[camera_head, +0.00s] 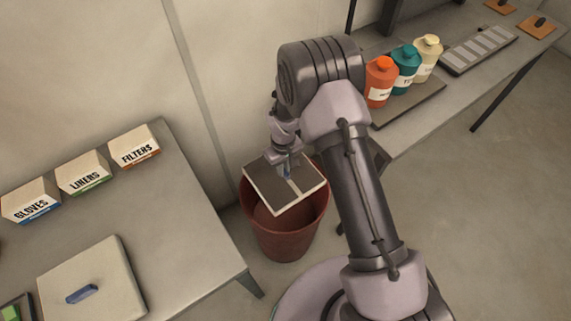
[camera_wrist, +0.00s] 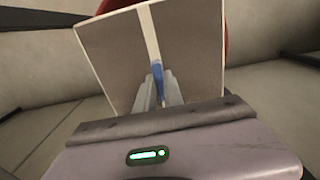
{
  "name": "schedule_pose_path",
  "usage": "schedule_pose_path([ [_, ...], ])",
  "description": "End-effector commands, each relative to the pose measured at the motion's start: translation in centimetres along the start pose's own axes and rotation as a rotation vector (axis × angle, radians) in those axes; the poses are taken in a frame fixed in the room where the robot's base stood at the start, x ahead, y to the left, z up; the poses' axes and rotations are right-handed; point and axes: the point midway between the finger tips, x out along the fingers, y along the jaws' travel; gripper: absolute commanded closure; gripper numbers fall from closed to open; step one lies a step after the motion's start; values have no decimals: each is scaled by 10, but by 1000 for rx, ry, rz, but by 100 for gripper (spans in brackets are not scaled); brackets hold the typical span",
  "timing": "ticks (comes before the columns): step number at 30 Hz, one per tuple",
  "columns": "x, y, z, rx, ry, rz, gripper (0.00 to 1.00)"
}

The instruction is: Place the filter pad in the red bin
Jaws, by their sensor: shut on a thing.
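The filter pad (camera_head: 268,184) is a flat grey square with a pale border and a pale strip across its middle. It is tilted over the mouth of the red bin (camera_head: 287,238), which stands on the floor between two tables. I cannot tell whether the pad touches the rim. My gripper (camera_head: 287,172) is shut on a blue tab at the pad. In the wrist view the pad (camera_wrist: 110,55) fills the top middle, with my gripper (camera_wrist: 158,92) shut on the blue tab. A small part of the red bin (camera_wrist: 113,5) shows behind the pad.
The left table (camera_head: 185,235) holds cartons marked gloves (camera_head: 30,202), liners (camera_head: 84,174) and filters (camera_head: 135,148), and a pale panel (camera_head: 95,280) with a blue handle. The right table (camera_head: 425,125) holds orange, teal and cream bottles (camera_head: 404,72) on a dark tray. A wall stands behind the bin.

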Motion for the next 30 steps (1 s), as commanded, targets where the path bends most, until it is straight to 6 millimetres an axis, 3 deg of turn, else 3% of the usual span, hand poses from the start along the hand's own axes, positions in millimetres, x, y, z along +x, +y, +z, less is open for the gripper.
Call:
schedule_pose_path([
  [6, 41, 0, 1, 3, -2, -1, 100],
  [16, 91, 1, 1, 5, 0, 0, 100],
  [21, 104, 1, 1, 5, -1, 0, 100],
  [30, 105, 1, 1, 5, 0, 1, 100],
])
